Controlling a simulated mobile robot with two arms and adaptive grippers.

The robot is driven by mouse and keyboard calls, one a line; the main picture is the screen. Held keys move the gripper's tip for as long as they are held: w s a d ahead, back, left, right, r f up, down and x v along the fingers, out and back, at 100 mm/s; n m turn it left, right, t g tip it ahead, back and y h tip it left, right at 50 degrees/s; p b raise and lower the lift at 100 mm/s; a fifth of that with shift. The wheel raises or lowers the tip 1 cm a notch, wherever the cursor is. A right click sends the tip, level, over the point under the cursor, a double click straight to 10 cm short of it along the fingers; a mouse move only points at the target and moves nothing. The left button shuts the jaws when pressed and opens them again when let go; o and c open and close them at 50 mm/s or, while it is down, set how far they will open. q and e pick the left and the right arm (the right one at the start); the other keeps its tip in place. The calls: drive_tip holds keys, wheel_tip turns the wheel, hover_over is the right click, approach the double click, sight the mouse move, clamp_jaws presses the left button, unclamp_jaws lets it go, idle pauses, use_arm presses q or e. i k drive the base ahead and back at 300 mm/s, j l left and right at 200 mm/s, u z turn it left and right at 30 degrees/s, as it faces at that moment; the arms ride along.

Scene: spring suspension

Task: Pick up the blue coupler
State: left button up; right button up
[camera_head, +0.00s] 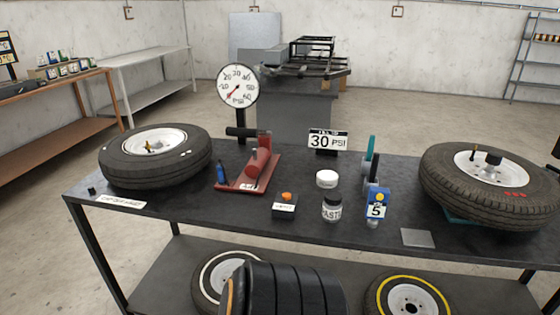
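A small upright blue piece, which looks like the blue coupler (221,173), stands at the left end of the red foot pump (255,172) on the dark workbench (180,215). I cannot tell whether it touches the pump's base.
A tire (120,172) lies at the left of the bench and another tire (450,200) at the right. A pressure gauge (237,86) and a 30 PSI sign (327,140) stand behind. A paste jar (332,209) and a white lid (326,179) stand in the middle.

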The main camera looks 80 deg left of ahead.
sight(222, 180)
drive_tip(key=u, duration=3.15)
